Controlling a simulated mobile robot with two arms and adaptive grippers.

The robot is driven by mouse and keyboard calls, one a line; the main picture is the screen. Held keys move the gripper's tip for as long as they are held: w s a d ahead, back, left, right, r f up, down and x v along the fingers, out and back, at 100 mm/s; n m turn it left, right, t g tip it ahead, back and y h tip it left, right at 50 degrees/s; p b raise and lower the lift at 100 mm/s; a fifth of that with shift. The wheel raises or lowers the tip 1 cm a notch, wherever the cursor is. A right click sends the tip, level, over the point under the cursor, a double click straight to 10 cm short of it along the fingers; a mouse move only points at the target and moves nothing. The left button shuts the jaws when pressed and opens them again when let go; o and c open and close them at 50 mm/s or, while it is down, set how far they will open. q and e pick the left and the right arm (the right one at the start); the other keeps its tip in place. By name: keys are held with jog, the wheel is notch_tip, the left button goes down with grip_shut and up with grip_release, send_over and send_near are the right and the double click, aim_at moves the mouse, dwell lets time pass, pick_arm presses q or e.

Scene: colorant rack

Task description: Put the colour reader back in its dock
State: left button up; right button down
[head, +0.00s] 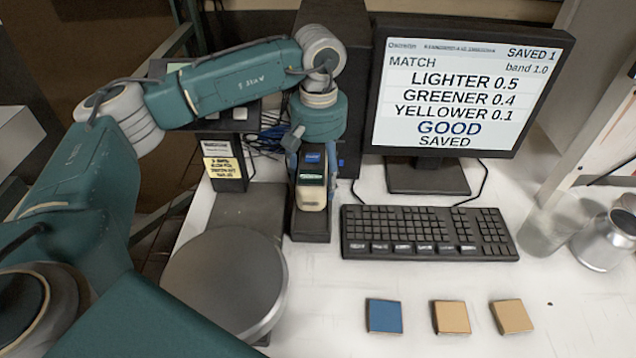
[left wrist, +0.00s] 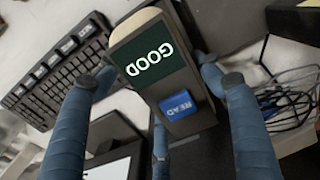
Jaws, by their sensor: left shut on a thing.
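The colour reader (head: 311,180) is a dark upright device with a cream end, a green screen and a blue button. In the left wrist view the colour reader (left wrist: 160,65) shows "GOOD" on its screen and "READ" on the button. My left gripper (left wrist: 162,82) is shut on it, one blue finger on each side. The reader is at the black dock (head: 310,224), whose front shows below it. I cannot tell whether the reader is fully seated, since its far end is hidden. My right gripper is not in view.
A monitor (head: 465,90) reads "GOOD SAVED" behind a black keyboard (head: 428,232). A round grey plate (head: 225,283) is left of the dock. Blue (head: 384,316) and two tan tiles (head: 451,317) lie in front. A glass beaker (head: 555,225) and metal can (head: 606,240) stand right.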

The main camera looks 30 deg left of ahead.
pick_arm(q)
jog(key=shift+f, duration=0.3)
notch_tip(320, 180, down, 4)
jog(key=shift+r+p, duration=0.1)
jog(key=shift+p, duration=0.55)
jog(key=o, duration=1.9)
jog(key=shift+f, duration=0.2)
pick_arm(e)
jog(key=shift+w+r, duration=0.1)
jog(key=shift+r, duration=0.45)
